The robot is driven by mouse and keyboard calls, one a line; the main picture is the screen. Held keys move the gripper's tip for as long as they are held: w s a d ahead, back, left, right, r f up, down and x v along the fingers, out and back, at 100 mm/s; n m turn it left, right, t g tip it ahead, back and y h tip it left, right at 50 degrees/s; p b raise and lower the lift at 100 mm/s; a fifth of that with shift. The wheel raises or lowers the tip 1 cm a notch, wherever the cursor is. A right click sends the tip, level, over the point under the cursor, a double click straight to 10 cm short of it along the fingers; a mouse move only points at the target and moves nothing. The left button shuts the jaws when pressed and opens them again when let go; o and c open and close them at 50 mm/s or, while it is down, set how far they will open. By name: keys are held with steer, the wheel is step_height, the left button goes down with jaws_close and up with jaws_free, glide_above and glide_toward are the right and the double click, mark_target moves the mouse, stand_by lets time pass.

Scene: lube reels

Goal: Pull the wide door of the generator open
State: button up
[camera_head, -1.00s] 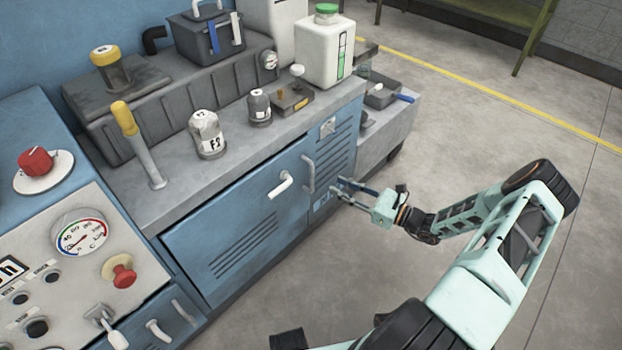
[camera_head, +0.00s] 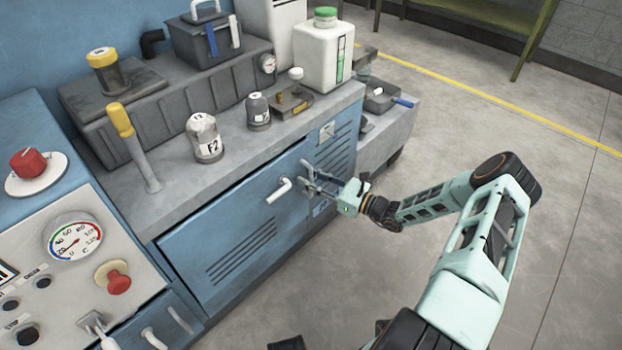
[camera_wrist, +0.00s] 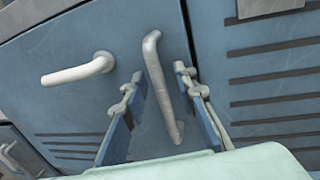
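The wide blue door (camera_head: 232,240) of the generator cabinet is slatted and looks shut. It also fills the left and middle of the wrist view (camera_wrist: 75,110). A white lever handle (camera_head: 278,190) sticks out from it; the lever is also in the wrist view (camera_wrist: 78,72). A grey bar handle (camera_wrist: 158,80) stands near the door's right edge, right of the lever. My gripper (camera_head: 308,181) is at the bar handle. In the wrist view, my gripper (camera_wrist: 157,82) is open, one finger on each side of the bar. I cannot tell whether either finger touches it.
A narrower slatted panel (camera_head: 338,150) is right of the wide door. Bottles, including a white jug (camera_head: 323,58), stand on the grey top (camera_head: 180,180). A control panel (camera_head: 70,275) with a gauge and red knobs is at left. The floor (camera_head: 480,130) at right is clear.

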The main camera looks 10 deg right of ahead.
steer(key=shift+c, duration=0.4)
jaws_close()
steer(key=shift+s+d, duration=0.1)
